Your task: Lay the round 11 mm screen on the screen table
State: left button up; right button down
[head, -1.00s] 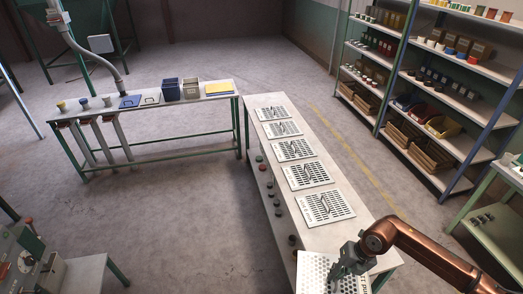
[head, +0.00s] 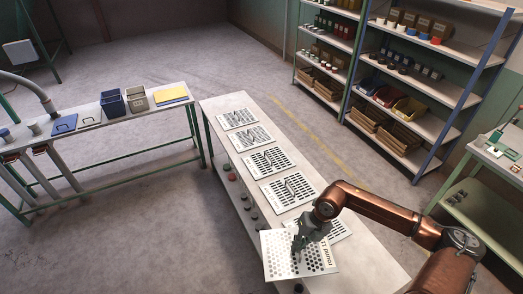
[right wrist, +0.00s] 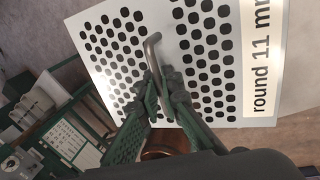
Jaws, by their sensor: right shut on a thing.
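The round 11 mm screen (head: 281,265) is a pale plate with round black holes, printed "round 11" along its right edge. My right gripper (head: 298,246) is shut on its bent wire handle, and the plate hangs in front of the long white table's near part. In the right wrist view the fingers (right wrist: 158,78) close around the grey handle (right wrist: 153,48), and the screen (right wrist: 105,45) fills the upper middle, its label at right. The white screen table (head: 345,262) carries a row of slotted screens (head: 265,162); the nearest is partly hidden behind my gripper. My left gripper is not in view.
A side table (head: 90,150) at left holds a dark blue bin (head: 112,103), a tan bin and a yellow sheet. Shelves (head: 440,125) with bins stand at the back right, and a green bench (head: 480,195) at far right. Bare table top shows at the near right end.

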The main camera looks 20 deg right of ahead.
aim_at(351, 276)
jog(key=i, duration=0.85)
jog(key=z, duration=1.9)
